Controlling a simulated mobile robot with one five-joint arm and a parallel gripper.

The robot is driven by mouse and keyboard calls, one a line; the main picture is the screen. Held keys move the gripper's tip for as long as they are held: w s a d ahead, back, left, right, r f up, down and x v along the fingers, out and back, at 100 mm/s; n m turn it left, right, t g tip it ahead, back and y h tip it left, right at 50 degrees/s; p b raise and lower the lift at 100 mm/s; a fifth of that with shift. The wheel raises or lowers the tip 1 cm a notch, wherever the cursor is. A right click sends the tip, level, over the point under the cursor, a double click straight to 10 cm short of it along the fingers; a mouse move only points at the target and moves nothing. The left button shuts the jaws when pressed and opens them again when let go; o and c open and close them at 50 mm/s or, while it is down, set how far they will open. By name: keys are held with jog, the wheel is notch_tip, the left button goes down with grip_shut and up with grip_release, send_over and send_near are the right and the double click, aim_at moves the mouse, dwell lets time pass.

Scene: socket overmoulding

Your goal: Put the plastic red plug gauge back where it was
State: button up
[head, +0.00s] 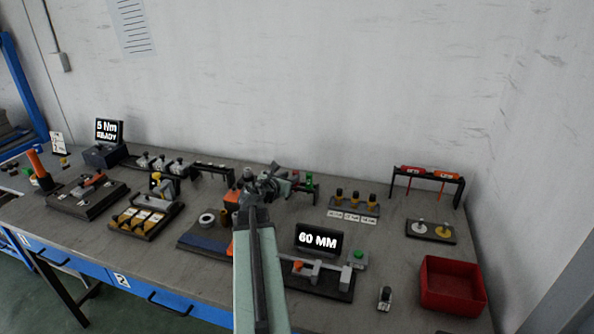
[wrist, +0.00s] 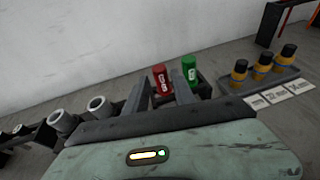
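The red plug gauge (wrist: 161,79) shows upright in the wrist view, between my gripper's two grey fingers (wrist: 160,92). Its lower end is hidden, and I cannot tell whether the fingers press on it or only stand around it. A green plug gauge (wrist: 189,69) stands just to its right, in a dark holder (wrist: 203,88) partly covered by the right finger. In the head view my gripper (head: 266,183) is over the back middle of the bench, left of the green gauge (head: 309,180). The red gauge is not clear there.
Right of the holder are several black-and-orange gauges (head: 356,197) in a block with labels. A "60 MM" display (head: 319,238) stands in front of them. A red bin (head: 452,286) is at the front right. White-grey sockets (wrist: 98,107) stand left of my gripper. The wall is close behind.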

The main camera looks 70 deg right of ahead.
jog(key=v, duration=0.4)
jog(key=shift+a+p, duration=0.1)
jog(key=shift+p, duration=0.25)
dwell(0.8)
